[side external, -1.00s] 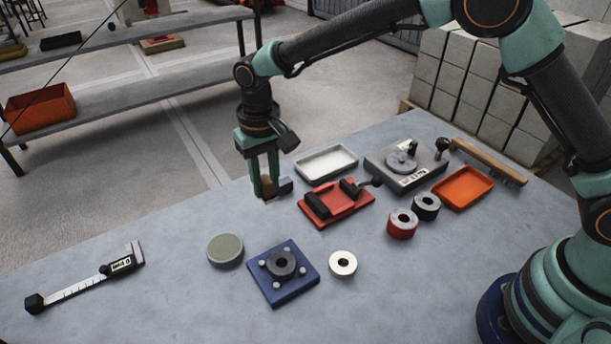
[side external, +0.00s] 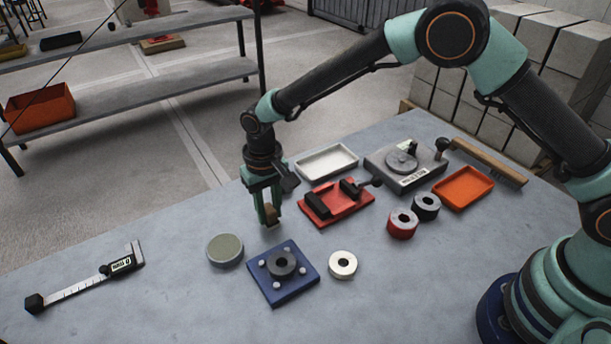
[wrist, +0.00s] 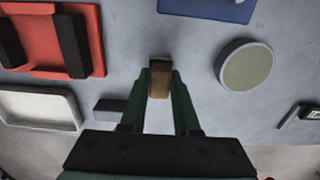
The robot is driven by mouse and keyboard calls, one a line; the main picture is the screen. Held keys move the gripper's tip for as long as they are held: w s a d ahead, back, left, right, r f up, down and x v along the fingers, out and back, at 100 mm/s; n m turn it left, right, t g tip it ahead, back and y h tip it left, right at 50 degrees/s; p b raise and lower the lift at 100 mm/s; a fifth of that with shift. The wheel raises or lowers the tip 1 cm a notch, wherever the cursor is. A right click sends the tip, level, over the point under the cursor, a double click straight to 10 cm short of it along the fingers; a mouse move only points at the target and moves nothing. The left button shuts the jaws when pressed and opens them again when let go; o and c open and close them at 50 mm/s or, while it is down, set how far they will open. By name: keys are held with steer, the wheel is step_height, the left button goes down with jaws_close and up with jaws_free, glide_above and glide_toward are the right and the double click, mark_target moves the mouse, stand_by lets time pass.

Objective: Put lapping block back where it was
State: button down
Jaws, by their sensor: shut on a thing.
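My gripper (side external: 269,218) is shut on a small brown block (side external: 271,212), which I take to be the lapping block. In the wrist view the block (wrist: 159,80) sits between the two green fingertips, with a greyer end facing away from the palm. The block is low over the table, behind the blue fixture and left of the red vise; I cannot tell whether it touches the table. The fingers partly hide it in the side view.
A blue fixture (side external: 298,286) holding a dark ring, a round green-topped disc (side external: 225,250) and a red vise (side external: 325,213) stand close by. A small grey block (wrist: 110,108) lies near the fingers. A caliper (side external: 85,282) lies far left.

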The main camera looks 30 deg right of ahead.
mark_target(269, 208)
steer(key=c, duration=0.6)
jaws_free()
steer(key=shift+f, duration=0.1)
steer(key=shift+c, duration=0.2)
steer(key=d+r+t, duration=0.1)
steer(key=d+r, duration=0.2)
steer(key=r, duration=0.6)
steer(key=d+r, duration=0.2)
steer(key=r, duration=0.7)
steer(key=s+d+r+t, duration=0.2)
steer(key=s+d+r, duration=0.1)
steer(key=s+d, duration=0.5)
steer(key=s+d+r+t, duration=0.2)
steer(key=s+d, duration=0.6)
steer(key=d, duration=0.3)
steer(key=shift+s+r+t, duration=0.2)
steer(key=shift+r+t, duration=0.1)
steer(key=shift+r, duration=0.1)
